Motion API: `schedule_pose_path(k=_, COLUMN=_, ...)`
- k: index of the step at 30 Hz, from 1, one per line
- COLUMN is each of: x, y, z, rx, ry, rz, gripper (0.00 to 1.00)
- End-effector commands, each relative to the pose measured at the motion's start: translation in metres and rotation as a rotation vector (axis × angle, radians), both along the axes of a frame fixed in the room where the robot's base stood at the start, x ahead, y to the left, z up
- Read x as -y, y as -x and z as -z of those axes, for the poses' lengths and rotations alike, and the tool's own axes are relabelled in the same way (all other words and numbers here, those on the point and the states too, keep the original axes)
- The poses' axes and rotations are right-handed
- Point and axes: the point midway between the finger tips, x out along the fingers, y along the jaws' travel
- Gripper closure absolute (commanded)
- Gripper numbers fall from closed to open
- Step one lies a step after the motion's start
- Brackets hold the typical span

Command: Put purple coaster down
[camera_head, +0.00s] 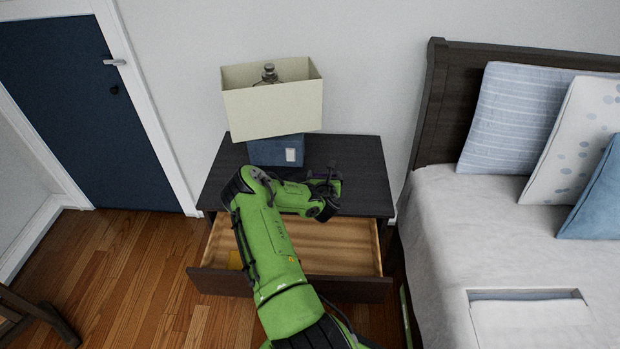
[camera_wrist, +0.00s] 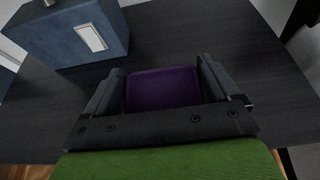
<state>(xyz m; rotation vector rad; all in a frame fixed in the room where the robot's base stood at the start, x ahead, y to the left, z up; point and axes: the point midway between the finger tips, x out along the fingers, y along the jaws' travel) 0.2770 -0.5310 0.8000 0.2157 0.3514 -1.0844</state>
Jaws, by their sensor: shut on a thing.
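The purple coaster (camera_wrist: 162,88) shows in the wrist view between the two fingers of my gripper (camera_wrist: 160,92). My gripper is shut on it. The dark nightstand top (camera_wrist: 215,38) lies below and around the coaster. I cannot tell whether the coaster touches the surface. In the head view my gripper (camera_head: 325,178) is over the right part of the nightstand top (camera_head: 365,180), and the coaster is hidden there.
A lamp with a cream shade (camera_head: 272,102) and blue base (camera_head: 275,151) stands at the nightstand's back. A bed (camera_head: 450,230) stands at the right. The nightstand's right side is clear.

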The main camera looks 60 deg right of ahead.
Motion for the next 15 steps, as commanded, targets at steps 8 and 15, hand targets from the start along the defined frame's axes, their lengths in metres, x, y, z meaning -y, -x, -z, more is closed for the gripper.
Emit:
schedule_pose_path(k=8, x=0.0, y=0.0, z=0.053, rx=0.0, ry=0.0, rz=0.001, gripper=0.42)
schedule_pose_path(k=15, x=0.0, y=0.0, z=0.072, rx=0.0, ry=0.002, rz=0.001, gripper=0.42)
